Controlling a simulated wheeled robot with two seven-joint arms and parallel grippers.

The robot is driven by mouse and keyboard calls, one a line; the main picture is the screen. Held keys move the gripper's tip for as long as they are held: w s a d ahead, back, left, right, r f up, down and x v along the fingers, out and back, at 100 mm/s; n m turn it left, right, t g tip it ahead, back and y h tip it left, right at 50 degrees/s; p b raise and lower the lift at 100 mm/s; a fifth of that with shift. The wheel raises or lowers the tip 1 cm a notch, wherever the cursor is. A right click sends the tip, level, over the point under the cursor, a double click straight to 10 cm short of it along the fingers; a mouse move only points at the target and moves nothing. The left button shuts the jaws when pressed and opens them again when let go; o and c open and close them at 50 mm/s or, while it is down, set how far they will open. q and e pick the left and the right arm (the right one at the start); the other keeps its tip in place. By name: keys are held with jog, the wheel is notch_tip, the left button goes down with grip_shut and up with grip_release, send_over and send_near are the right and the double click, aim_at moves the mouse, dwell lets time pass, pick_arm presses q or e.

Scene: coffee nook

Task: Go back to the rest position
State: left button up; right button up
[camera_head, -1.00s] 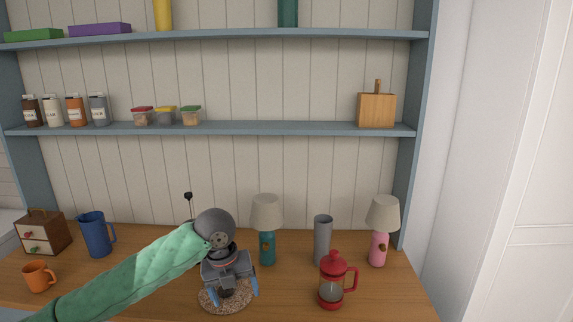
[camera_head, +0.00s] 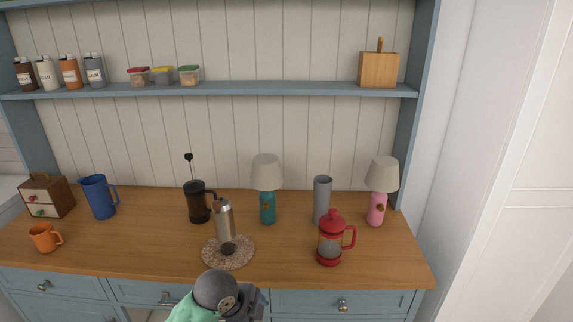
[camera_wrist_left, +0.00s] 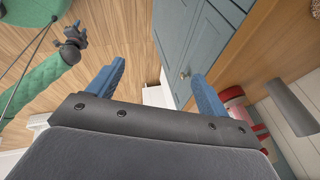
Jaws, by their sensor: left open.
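My left gripper (camera_head: 258,300) is at the bottom edge of the head view, in front of the counter, partly cut off. In the left wrist view its two blue fingers (camera_wrist_left: 157,85) are wide apart with nothing between them. My other green arm shows at the upper left of the wrist view, with my right gripper (camera_wrist_left: 73,40) small and dark at its end; its jaw opening is unclear.
The wooden counter (camera_head: 150,262) holds a black French press (camera_head: 197,203), a red French press (camera_head: 330,243), two lamps, a grey cylinder (camera_head: 322,200), a blue pitcher (camera_head: 98,197) and an orange mug (camera_head: 44,238). Blue drawers (camera_head: 310,300) lie below the counter edge.

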pick_arm(q)
jog(key=s+a+f+n+y, duration=0.2)
jog(key=s+a+f+n, duration=0.45)
jog(key=s+n, duration=0.3)
jog(key=s+a+f+n+y, duration=0.2)
jog(key=s+a+f+n, duration=0.4)
jog(key=s+a+n, duration=0.4)
jog(key=d+f+m, duration=0.1)
jog(key=d+f, duration=0.1)
jog(key=f, duration=0.9)
jog(key=d+f, duration=0.2)
jog(key=f, duration=0.9)
jog(key=s+f, duration=0.3)
jog(key=f, duration=0.9)
jog(key=s+f+g, duration=0.1)
jog(key=s+f, duration=0.3)
jog(key=f, duration=0.7)
jog(key=shift+d+f, duration=0.25)
jog(key=shift+f, duration=0.15)
pick_arm(e)
jog(key=shift+w+a+r, duration=0.1)
jog(key=shift+a+r, duration=0.05)
jog(key=shift+a, duration=0.35)
jog(key=shift+d, duration=0.1)
